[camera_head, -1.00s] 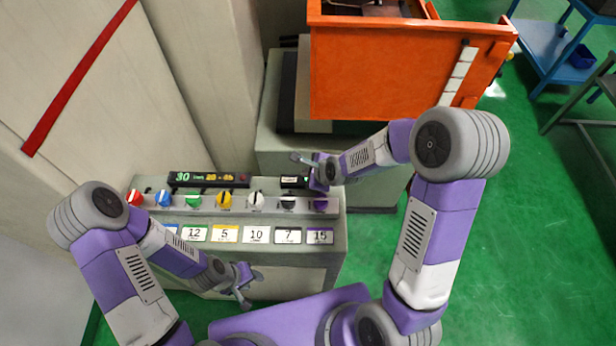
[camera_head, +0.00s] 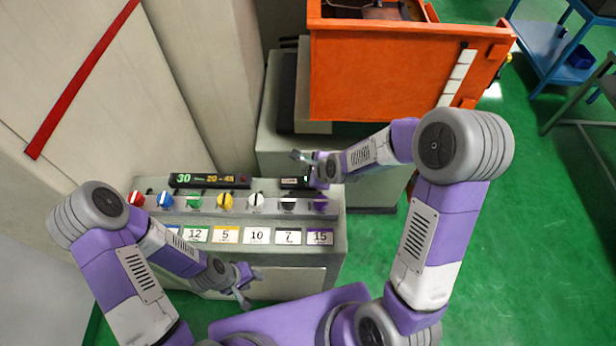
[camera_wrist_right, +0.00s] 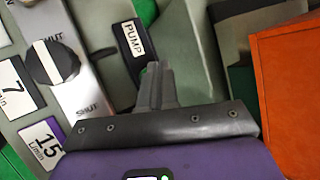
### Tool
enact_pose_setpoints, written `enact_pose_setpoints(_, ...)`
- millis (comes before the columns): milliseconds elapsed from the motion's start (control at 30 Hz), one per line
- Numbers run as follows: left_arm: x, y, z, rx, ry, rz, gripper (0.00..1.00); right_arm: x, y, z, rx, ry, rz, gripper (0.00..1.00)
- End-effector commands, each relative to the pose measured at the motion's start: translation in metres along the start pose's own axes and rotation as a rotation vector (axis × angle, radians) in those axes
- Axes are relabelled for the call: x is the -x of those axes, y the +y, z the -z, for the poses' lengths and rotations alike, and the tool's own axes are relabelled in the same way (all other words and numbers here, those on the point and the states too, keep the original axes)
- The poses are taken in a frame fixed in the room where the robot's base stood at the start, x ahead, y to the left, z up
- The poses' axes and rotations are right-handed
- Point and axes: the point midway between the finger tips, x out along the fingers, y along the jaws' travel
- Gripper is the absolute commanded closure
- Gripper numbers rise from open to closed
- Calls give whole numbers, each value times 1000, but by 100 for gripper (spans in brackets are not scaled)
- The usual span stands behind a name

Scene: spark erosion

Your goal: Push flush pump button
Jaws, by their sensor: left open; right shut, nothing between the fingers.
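The pump switch plate (camera_wrist_right: 133,42) is small and black with a white "PUMP" label. In the right wrist view it lies just beyond my right fingertips. In the head view the plate (camera_head: 291,182) sits at the right end of the control console, partly hidden by my right wrist. My right gripper (camera_wrist_right: 154,72) is shut and empty, its tips by the lower end of the plate; I cannot tell whether they touch it. My left gripper (camera_head: 251,288) is open and empty, in front of the console.
The console (camera_head: 270,267) carries a row of coloured knobs, number cards and a dark display (camera_head: 208,181). An orange tank (camera_head: 380,75) stands behind my right arm. A beige machine wall rises on the left.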

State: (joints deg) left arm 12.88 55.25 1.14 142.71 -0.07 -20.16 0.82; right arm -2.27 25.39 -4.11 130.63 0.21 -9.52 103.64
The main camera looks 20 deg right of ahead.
Motion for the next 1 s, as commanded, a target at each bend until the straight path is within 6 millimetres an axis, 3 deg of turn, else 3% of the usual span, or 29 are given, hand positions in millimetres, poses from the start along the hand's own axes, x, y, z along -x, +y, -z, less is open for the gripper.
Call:
enact_pose_setpoints(267, 4, 2, 0, 0, 0, 0, 57, 5, -3, -3, -1, 0, 1, 100)
enact_pose_setpoints(700, 34, 13, -2, 0, 0, 0, 57, 39, -21, -21, 0, -1, 2, 100)
enact_pose_setpoints(1000, 34, 13, -2, 0, 0, 0, 57, 40, -21, -21, 0, 0, 0, 100)
